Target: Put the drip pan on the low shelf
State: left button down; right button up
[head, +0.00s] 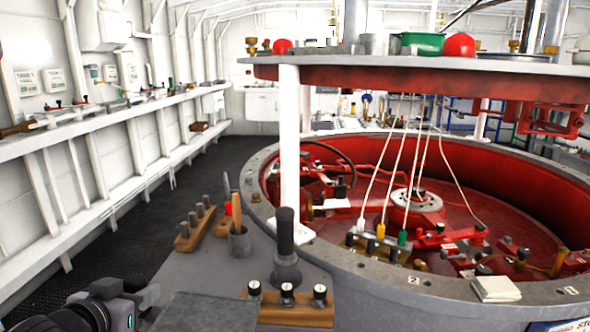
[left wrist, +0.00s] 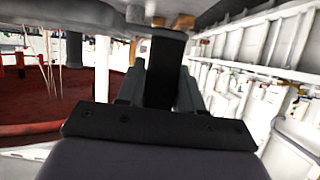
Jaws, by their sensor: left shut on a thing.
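My left gripper (head: 140,303) comes in at the bottom left of the head view, beside the near end of the grey counter. Its jaws (left wrist: 160,85) in the left wrist view are shut on a dark, flat, narrow-looking thing (left wrist: 166,72). A dark grey flat panel (head: 205,312) lies just right of the gripper in the head view, cut by the bottom edge; it appears to be the drip pan. A low white ledge (head: 104,208) runs along the left wall under a higher shelf; I cannot tell whether it is the low shelf. My right gripper is out of view.
The counter (head: 250,262) holds a dark upright handle (head: 285,232), a tool cup (head: 239,243) and a wooden block with gauges (head: 287,306). The round red well (head: 500,185) is at right. Dark floor (head: 130,240) lies open between wall and counter.

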pick_arm(q)
jog(key=s+d+f+n+y, duration=0.1)
jog(key=s+d+f, duration=0.3)
jog(key=s, duration=0.5)
jog(key=shift+s+d+f, duration=0.2)
jog(key=shift+d+f, duration=0.15)
jog(key=shift+d, duration=0.5)
